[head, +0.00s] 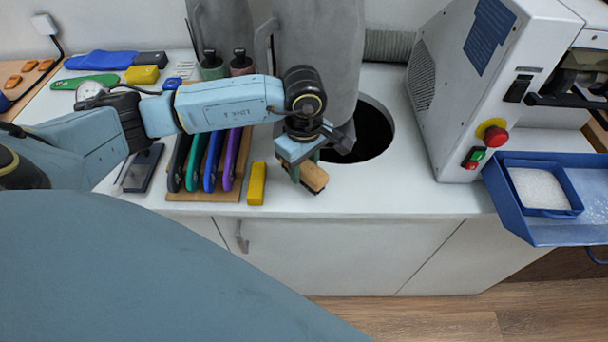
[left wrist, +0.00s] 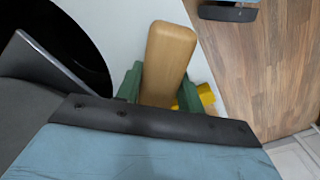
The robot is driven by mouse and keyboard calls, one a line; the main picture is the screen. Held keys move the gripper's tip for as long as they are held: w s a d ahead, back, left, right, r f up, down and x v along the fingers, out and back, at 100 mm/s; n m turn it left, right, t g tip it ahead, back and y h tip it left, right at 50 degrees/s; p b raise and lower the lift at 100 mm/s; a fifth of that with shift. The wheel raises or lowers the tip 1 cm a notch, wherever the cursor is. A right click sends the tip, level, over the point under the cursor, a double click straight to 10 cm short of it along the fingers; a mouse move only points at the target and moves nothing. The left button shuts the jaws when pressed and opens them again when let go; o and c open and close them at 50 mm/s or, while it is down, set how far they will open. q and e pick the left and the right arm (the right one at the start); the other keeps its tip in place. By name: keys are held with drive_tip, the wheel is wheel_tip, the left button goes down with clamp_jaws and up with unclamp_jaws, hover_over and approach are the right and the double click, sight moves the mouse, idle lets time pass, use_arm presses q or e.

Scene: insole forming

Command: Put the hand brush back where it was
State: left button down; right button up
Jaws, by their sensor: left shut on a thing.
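The hand brush (head: 314,178) has a light wooden back and a dark underside. My left gripper (head: 305,167) is shut on it with green fingers, near the counter's front edge and just in front of the round dark opening. I cannot tell whether the brush touches the counter. In the left wrist view, the brush's wooden back (left wrist: 168,60) sits between the green fingers of the gripper (left wrist: 160,85), with white counter around it. My right gripper is not in view.
A yellow block (head: 257,184) stands left of the brush, beside a wooden rack (head: 206,196) of several coloured-handled tools. The round opening (head: 372,135) lies behind the gripper. A white machine (head: 450,90) and blue tray (head: 560,228) stand right. Counter between brush and machine is clear.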

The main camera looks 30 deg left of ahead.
sight(304, 177)
use_arm(q)
drive_tip(key=shift+f, duration=1.8)
drive_tip(key=shift+f, duration=0.1)
drive_tip(key=shift+f, duration=0.15)
drive_tip(key=c, duration=0.9)
unclamp_jaws()
drive_tip(key=shift+r, duration=0.2)
wheel_tip(304, 177, up, 12)
drive_tip(key=shift+r, duration=0.1)
